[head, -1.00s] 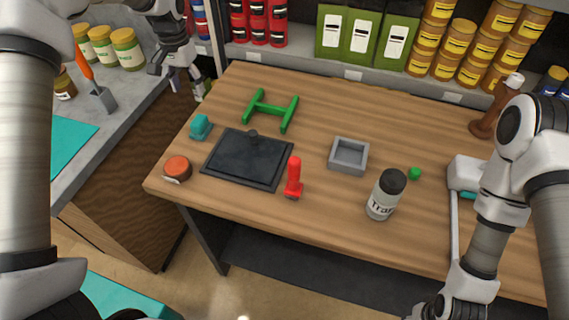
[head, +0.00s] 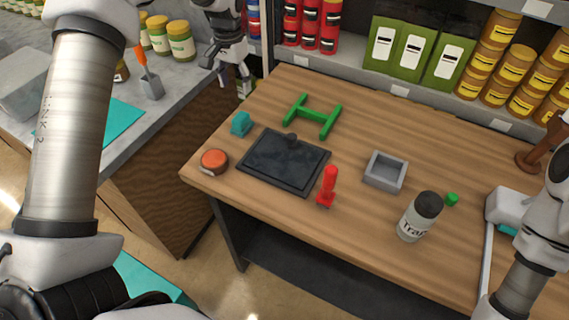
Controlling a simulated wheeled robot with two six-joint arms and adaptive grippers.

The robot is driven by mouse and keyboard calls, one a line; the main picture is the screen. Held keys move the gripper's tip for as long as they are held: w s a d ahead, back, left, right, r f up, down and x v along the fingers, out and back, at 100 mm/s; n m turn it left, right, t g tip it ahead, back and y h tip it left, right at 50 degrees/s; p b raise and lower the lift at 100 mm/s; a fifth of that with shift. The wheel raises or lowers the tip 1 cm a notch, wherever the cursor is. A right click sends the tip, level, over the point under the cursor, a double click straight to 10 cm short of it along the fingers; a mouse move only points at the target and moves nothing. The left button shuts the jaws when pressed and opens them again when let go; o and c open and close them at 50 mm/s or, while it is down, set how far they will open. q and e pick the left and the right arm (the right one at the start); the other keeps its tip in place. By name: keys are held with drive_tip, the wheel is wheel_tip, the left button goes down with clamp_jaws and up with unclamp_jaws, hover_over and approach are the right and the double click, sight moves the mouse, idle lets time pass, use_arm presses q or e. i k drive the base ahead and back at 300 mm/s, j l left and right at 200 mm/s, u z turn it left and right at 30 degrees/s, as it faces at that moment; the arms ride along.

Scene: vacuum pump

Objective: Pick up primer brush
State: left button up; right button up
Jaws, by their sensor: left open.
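A small upright red-handled tool (head: 327,187), which may be the primer brush, stands on the wooden table (head: 400,275) just right of the black square plate. I cannot make out bristles on it. My left gripper (head: 226,72) is at the top, beyond the table's far left corner, fingers pointing down, open and empty. It is well away from the red tool. My right arm shows at the right edge, but its gripper is out of view.
The black plate (head: 283,162), green H-shaped frame (head: 314,116), teal piece (head: 241,124), orange round tin (head: 214,161), grey tray (head: 384,172), labelled bottle (head: 419,216) and white device (head: 508,206) are on the table. Shelves line the back.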

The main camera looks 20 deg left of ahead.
sight(325, 197)
drive_tip(key=k+l+z, duration=0.6)
drive_tip(key=k+l, duration=0.05)
drive_tip(key=k, duration=0.05)
